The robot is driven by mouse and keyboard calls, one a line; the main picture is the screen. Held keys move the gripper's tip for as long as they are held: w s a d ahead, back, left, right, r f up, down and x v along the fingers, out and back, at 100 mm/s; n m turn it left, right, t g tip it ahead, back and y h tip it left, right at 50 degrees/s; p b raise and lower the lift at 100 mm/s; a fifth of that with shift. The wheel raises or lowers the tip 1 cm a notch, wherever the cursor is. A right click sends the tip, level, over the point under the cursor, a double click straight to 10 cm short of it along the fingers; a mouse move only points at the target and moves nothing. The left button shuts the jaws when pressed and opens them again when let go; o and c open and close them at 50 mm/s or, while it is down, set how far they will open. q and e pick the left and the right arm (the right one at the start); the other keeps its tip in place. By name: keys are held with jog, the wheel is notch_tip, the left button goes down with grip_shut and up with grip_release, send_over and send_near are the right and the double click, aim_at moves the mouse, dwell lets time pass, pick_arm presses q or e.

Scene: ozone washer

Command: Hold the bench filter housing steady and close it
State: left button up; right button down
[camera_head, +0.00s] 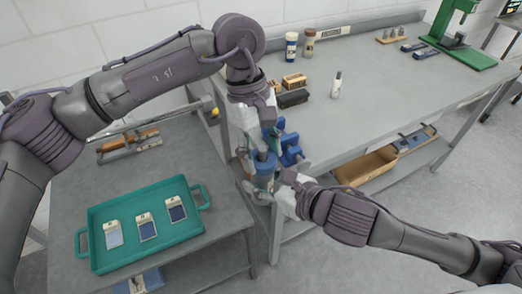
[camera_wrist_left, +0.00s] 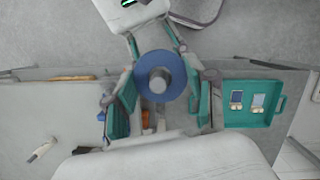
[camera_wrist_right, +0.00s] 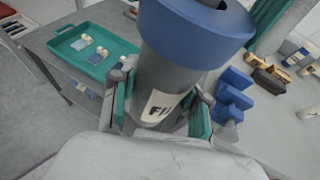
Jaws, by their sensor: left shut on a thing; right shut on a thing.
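The filter housing is a grey cylinder with a pale label (camera_wrist_right: 160,105) and a wide blue cap (camera_wrist_right: 195,30). It is partly hidden by my grippers in the head view (camera_head: 264,165). My right gripper (camera_wrist_right: 162,108) is shut on the grey body from the side, with a teal pad on each side. My left gripper (camera_wrist_left: 162,98) is at the cap from above, its teal pads on either side of the round blue cap (camera_wrist_left: 152,78) with a grey centre. The cap sits at the top of the body; I cannot tell how tightly it is seated.
A blue vise (camera_head: 290,148) stands right beside the housing at the bench edge. A teal tray (camera_head: 100,218) with labelled cards lies on the left table. Bottles (camera_head: 291,45), brushes (camera_head: 293,98) and a green press (camera_head: 455,45) stand on the bench, with clear room between.

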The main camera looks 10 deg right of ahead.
pick_arm(q)
jog(key=m+y, duration=0.1)
jog(key=m, duration=0.5)
jog(key=shift+d+m+y, duration=0.15)
jog(key=shift+m+y, duration=0.25)
jog(key=m+y, duration=0.1)
jog(key=m, duration=0.3)
jog(key=m+y, duration=0.1)
jog(key=m, duration=0.3)
jog(key=shift+m, duration=0.4)
jog(key=m+t, duration=0.1)
jog(key=m, duration=0.2)
jog(key=m+y, duration=0.1)
jog(key=m, duration=0.2)
jog(key=shift+t, duration=0.4)
jog(key=o, duration=0.8)
jog(key=shift+o, duration=0.2)
jog(key=shift+r, duration=0.1)
